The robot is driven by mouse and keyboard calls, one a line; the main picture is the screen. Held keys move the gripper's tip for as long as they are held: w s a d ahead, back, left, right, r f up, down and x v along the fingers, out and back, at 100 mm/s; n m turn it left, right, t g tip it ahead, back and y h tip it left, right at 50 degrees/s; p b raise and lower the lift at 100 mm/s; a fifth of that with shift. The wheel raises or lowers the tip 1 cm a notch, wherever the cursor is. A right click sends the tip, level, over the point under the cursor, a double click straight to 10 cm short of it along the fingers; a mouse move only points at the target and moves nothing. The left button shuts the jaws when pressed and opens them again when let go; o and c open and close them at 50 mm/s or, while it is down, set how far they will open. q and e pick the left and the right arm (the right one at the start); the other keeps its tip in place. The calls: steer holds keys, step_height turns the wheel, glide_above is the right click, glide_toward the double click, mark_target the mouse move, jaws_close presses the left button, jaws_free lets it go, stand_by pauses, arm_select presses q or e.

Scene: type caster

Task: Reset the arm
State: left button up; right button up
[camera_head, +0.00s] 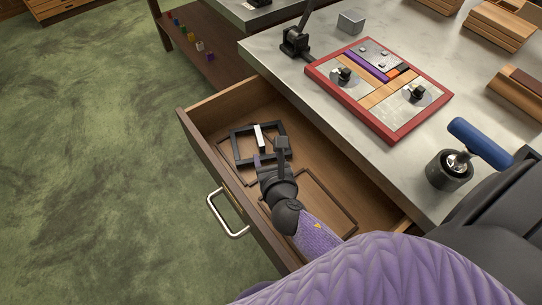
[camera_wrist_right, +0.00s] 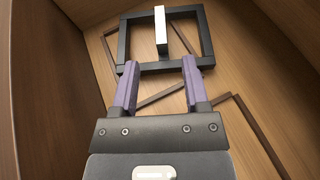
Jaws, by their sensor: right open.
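My right gripper (camera_head: 264,160) reaches down into the open wooden drawer (camera_head: 188,128). In the right wrist view its two purple fingers (camera_wrist_right: 160,76) are apart, with nothing visible gripped between them. A black rectangular frame (camera_head: 237,150) with a white-topped bar (camera_head: 259,136) across it lies in the drawer just beyond the fingertips. The frame also shows in the wrist view (camera_wrist_right: 204,35), its near side by the fingertips; I cannot tell if they touch. My left gripper is in neither view.
Thin brown outlines (camera_head: 330,190) lie on the drawer floor. Green floor is clear at left.

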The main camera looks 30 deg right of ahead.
steer(key=shift+v, duration=1.15)
